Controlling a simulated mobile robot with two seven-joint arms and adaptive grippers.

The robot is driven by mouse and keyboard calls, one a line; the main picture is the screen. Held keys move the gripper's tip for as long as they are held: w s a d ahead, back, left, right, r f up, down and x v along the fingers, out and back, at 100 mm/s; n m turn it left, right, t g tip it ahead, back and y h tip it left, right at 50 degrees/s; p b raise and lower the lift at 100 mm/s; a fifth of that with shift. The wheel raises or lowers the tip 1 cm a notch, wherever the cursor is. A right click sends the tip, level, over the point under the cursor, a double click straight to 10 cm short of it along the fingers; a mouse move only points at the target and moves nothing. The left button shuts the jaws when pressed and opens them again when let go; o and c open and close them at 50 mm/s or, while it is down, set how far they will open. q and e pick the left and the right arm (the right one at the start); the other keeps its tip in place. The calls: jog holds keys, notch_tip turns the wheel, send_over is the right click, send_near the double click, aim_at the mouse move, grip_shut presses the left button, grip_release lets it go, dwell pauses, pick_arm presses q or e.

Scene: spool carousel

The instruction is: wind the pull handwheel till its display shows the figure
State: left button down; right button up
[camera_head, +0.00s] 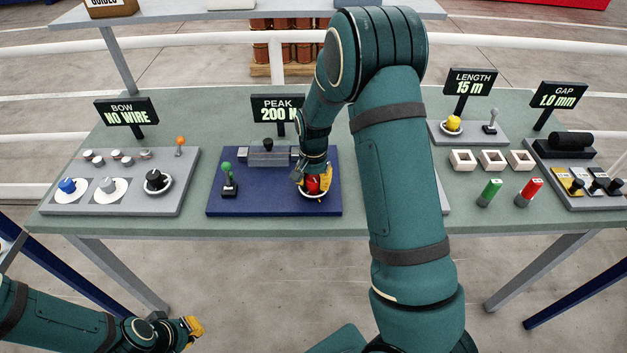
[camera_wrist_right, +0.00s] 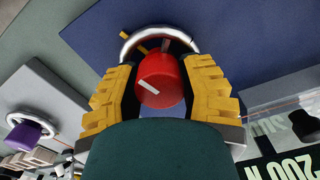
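The handwheel has a pale rim (camera_wrist_right: 127,48) and a red hub (camera_wrist_right: 161,80). It stands at the right of a dark blue board; its red hub (camera_head: 313,184) is partly covered by my right gripper in the head view. My right gripper (camera_wrist_right: 160,75) has a yellow finger on each side of the red hub, and both appear to touch it. The board's display (camera_head: 276,107) reads PEAK 200 N, its right edge hidden by my arm. My left gripper (camera_head: 192,328) hangs low at the left, in front of the table, away from everything; its opening is unclear.
A green-knobbed lever (camera_head: 229,180) stands on the blue board's left. The left grey board's display (camera_head: 126,112) reads NO WIRE. LENGTH (camera_head: 470,82) reads 15 m and GAP (camera_head: 558,95) 1.0 mm. A purple-hubbed handwheel (camera_wrist_right: 28,134) appears in the wrist view.

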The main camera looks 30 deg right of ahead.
aim_at(314, 177)
jog(key=o, duration=0.5)
jog(key=shift+f, duration=0.1)
notch_tip(314, 177, up, 12)
dwell(0.8)
